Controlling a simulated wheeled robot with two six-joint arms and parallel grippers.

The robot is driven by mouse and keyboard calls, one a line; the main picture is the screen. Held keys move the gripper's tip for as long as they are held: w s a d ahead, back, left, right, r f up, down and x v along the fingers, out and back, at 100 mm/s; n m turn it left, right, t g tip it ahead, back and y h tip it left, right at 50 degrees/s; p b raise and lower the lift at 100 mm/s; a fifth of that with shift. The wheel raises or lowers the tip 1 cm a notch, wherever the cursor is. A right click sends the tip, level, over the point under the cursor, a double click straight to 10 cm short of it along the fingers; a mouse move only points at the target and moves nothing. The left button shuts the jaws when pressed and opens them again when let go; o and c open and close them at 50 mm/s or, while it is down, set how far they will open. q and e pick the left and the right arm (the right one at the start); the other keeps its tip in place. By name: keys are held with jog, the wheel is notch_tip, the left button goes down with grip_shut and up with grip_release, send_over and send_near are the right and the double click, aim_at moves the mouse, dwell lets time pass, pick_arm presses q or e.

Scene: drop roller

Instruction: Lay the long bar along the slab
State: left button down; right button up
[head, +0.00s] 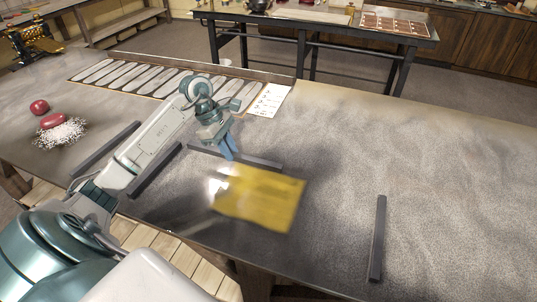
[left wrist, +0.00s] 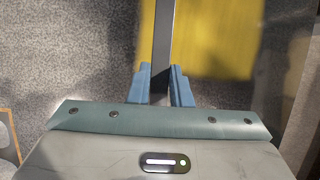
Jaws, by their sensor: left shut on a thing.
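A flat yellow slab (head: 265,198) lies on the grey speckled table, near the middle of the head view. My left gripper (head: 228,155) is shut on a long dark grey bar (head: 262,162) just beyond the slab's far edge. In the left wrist view the long bar (left wrist: 162,35) stands out from between the blue fingers (left wrist: 162,88) and crosses in front of the yellow slab (left wrist: 215,40). I cannot tell whether the bar touches the slab or the table. My right gripper is not in view.
Two other dark bars (head: 105,150) (head: 155,172) lie on the left, beside my left arm. Another bar (head: 378,238) lies at the right. A tray of oval pieces (head: 150,80) and a white sheet (head: 268,101) are at the back. Red objects (head: 53,120) lie far left. The right side is mostly clear.

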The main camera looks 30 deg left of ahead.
pick_arm(q)
jog(key=w+d+p, duration=0.1)
jog(key=w+d, duration=0.1)
jog(key=w+d+p, duration=0.2)
jog(key=d, duration=0.1)
jog(key=w+d+p, duration=0.1)
jog(key=w+d, duration=0.1)
jog(key=d, duration=0.1)
jog(key=shift+w+f+p, duration=0.2)
jog(key=shift+w+p, duration=0.15)
jog(key=shift+w+d+f, duration=0.15)
jog(key=shift+w+d, duration=0.15)
jog(key=shift+w, duration=0.05)
notch_tip(320, 180, down, 3)
jog(key=p, duration=0.2)
jog(key=shift+p, duration=0.35)
jog(key=shift+f, duration=0.35)
jog(key=c, duration=1.7)
grip_release()
jog(key=shift+f, duration=0.15)
jog(key=o, duration=0.4)
jog(key=shift+s, duration=0.1)
